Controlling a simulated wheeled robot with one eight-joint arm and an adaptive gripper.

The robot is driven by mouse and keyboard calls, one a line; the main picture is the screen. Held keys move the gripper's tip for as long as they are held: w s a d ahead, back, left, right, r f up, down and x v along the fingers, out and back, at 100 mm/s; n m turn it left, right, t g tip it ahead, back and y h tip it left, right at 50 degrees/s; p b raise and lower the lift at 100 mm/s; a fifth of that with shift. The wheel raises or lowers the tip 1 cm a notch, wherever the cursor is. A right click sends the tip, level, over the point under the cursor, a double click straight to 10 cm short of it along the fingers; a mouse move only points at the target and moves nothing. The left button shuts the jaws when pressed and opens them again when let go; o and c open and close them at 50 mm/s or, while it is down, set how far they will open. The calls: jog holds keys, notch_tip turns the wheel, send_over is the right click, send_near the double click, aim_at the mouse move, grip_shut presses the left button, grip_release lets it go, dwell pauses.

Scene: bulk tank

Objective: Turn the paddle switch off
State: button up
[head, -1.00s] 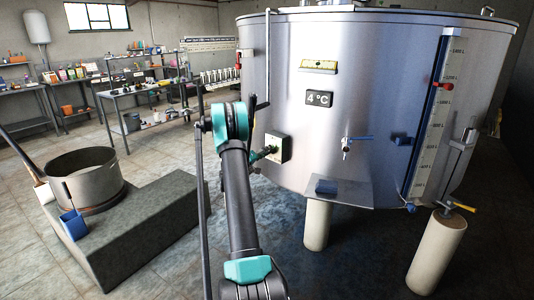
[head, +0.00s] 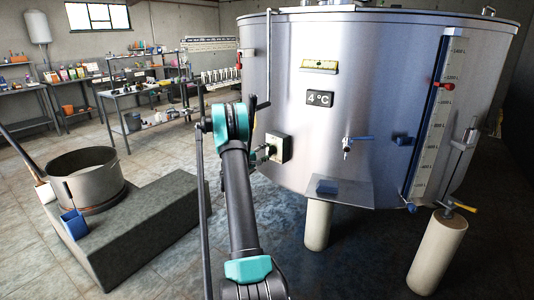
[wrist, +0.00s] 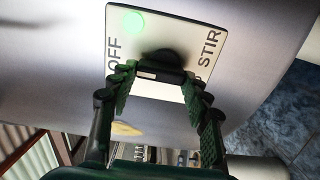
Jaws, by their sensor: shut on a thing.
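The switch plate (wrist: 180,35) is pale, with "OFF" on its left and "STIR" on its right in the wrist view. A green lamp (wrist: 134,21) glows in one corner. The black paddle switch (wrist: 160,58) sits between the two words. My gripper (wrist: 160,80) has its two green fingers on either side of the paddle and is shut on it. In the head view the switch box (head: 279,147) is on the tank's left side, with my gripper against its front. The fingers hide part of the paddle, so which word it points to is unclear.
The steel tank (head: 380,75) fills the right, with a blue-handled tap (head: 347,146) and a small shelf (head: 343,193) right of the switch. A vertical pipe (head: 267,60) runs above my gripper. A pot (head: 86,183) stands on a block at left.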

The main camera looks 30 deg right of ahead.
dwell(0.4)
jog(key=o, duration=1.2)
jog(key=shift+c, duration=0.2)
jog(key=v, duration=1.2)
jog(key=shift+a, duration=0.1)
jog(key=shift+s, duration=0.1)
jog(key=s+a+f+m+y, duration=0.1)
jog(key=s+a+y, duration=0.7)
jog(key=s+a, duration=1)
jog(key=s+a+f+m+y, duration=0.1)
jog(key=s+a+f+y, duration=0.3)
jog(key=s+a+y, duration=0.5)
jog(key=s+a, duration=1)
jog(key=s, duration=0.1)
jog(key=shift+a+y, duration=0.3)
jog(key=shift+a, duration=0.05)
